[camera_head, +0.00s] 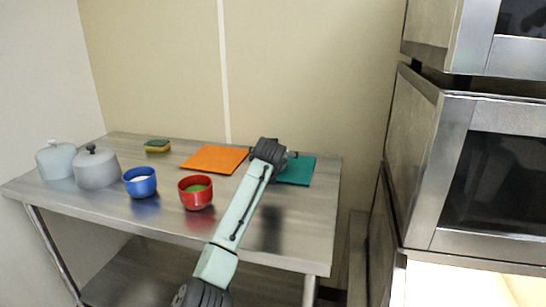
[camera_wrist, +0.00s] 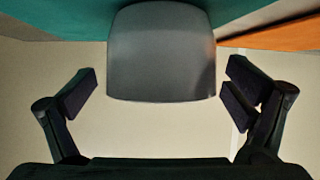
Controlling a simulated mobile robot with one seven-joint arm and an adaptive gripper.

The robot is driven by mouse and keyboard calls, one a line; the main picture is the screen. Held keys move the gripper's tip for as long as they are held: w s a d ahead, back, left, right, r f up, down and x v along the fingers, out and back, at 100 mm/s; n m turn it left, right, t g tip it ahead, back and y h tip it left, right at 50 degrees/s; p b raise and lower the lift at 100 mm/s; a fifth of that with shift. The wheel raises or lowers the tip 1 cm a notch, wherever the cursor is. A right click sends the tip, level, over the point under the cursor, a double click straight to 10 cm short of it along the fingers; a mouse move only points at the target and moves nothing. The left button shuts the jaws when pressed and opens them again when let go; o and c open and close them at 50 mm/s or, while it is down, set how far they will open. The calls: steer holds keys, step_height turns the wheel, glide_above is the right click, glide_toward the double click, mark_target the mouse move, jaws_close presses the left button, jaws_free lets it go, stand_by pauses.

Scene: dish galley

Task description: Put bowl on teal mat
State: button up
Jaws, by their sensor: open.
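A dark grey bowl (camera_wrist: 160,55) fills the middle of the wrist view, where the picture appears upside down. It looks upright, its base against the teal mat (camera_wrist: 60,15). My gripper (camera_wrist: 161,78) is open, with one finger on each side of the bowl and a visible gap to both. In the head view, my gripper (camera_head: 284,157) is over the left part of the teal mat (camera_head: 301,172), at the table's back right. My wrist hides most of the bowl there.
An orange mat (camera_head: 213,160) lies left of the teal mat. A red bowl (camera_head: 196,194), a blue bowl (camera_head: 140,184), two lidded pots (camera_head: 96,170) (camera_head: 55,161) and a sponge (camera_head: 157,145) stand farther left. Steel ovens (camera_head: 470,170) rise at right. The table's front right is clear.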

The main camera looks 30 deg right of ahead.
steer(key=b+v, duration=0.2)
steer(key=v, duration=0.9)
steer(key=shift+b, duration=0.35)
steer(key=shift+a, duration=0.2)
